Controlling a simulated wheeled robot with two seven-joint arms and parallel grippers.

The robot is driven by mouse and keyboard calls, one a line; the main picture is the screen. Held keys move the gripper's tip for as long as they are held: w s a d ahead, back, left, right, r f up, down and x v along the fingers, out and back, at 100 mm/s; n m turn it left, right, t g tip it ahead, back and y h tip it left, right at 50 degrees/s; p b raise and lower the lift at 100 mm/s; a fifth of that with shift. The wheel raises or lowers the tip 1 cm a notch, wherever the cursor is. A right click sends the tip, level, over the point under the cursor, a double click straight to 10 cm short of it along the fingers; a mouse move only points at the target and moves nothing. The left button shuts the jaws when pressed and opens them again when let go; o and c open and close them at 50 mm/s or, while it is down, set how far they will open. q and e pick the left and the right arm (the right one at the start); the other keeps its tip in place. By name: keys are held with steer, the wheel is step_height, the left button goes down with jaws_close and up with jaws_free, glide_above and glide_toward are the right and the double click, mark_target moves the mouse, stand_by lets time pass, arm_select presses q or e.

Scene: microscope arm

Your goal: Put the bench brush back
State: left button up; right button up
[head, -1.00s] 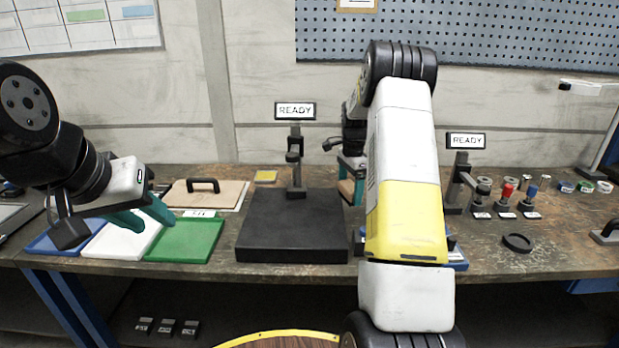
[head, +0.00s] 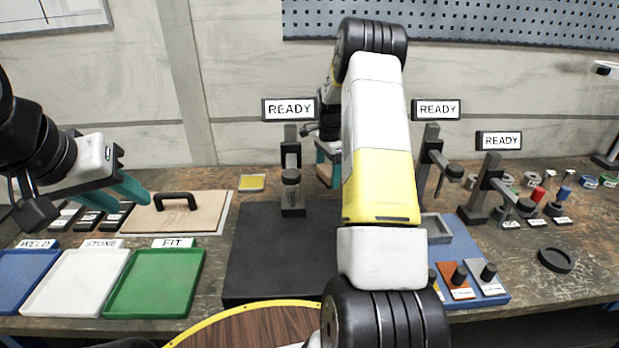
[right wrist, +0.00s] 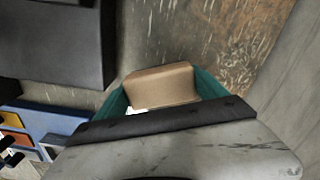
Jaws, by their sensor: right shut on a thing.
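My right gripper (right wrist: 163,95) is shut on a tan wooden block, which appears to be the bench brush (right wrist: 160,84). Its bristles are hidden. In the head view, my own right forearm covers most of that gripper; one teal finger (head: 327,150) shows just left of the forearm, behind the black slab (head: 262,260). The right wrist view shows the brush above the worn bench top, beside a dark block-like edge. My left gripper (head: 128,180) is open and empty over the left of the bench, near the wooden board with a black handle (head: 178,203).
Blue, white and green trays (head: 155,282) line the front left. A dark stand with a READY sign (head: 290,108) rises behind the slab. More READY stands, a blue tray with coloured plates (head: 468,283), small stamps and a black ring (head: 555,260) occupy the right.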

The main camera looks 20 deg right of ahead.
mark_target(328, 169)
steer(key=shift+f, duration=2.9)
steer(key=shift+f, duration=0.15)
steer(key=o, duration=1.2)
steer(key=shift+o, duration=0.2)
step_height(328, 169, up, 12)
steer(key=shift+r, duration=0.2)
